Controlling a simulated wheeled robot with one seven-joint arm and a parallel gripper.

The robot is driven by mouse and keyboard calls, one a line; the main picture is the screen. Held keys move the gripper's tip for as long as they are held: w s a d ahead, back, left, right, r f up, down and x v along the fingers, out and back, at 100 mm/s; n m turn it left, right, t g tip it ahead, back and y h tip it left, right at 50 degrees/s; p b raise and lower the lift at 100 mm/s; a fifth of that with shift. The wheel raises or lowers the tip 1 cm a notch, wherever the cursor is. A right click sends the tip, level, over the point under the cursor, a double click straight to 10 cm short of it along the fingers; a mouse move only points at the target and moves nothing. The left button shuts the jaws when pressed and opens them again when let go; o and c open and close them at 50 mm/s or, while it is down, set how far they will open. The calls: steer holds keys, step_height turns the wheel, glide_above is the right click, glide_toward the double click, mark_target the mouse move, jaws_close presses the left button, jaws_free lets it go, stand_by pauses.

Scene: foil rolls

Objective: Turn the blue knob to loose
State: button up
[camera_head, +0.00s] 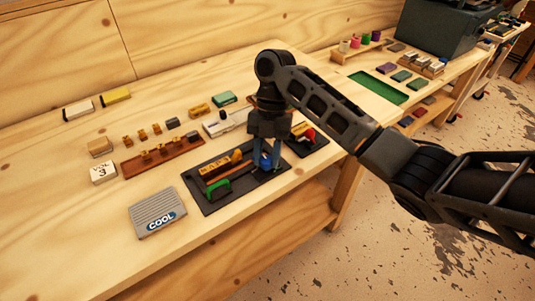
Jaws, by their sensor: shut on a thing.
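The blue knob (266,161) sits at the right part of a dark panel (206,207) on the wooden bench. My gripper (265,164) points straight down over it, with its two blue-grey fingers on either side of the knob and shut on it. The fingers hide part of the knob, and I cannot read any mark for its turn position. The same panel carries a green handle (217,187) and an orange-yellow block with lettering (221,165).
A second dark panel with a red and yellow part (305,132) lies just right of my gripper. A grey "COOL" box (157,212) stands front left. A brown rack (162,157) and small blocks lie behind. The bench's front edge is close.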

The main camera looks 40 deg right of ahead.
steer(key=shift+n, duration=0.4)
steer(key=o, duration=1)
steer(key=v, duration=0.7)
steer(key=shift+w+r, duration=0.2)
steer(key=shift+r, duration=0.15)
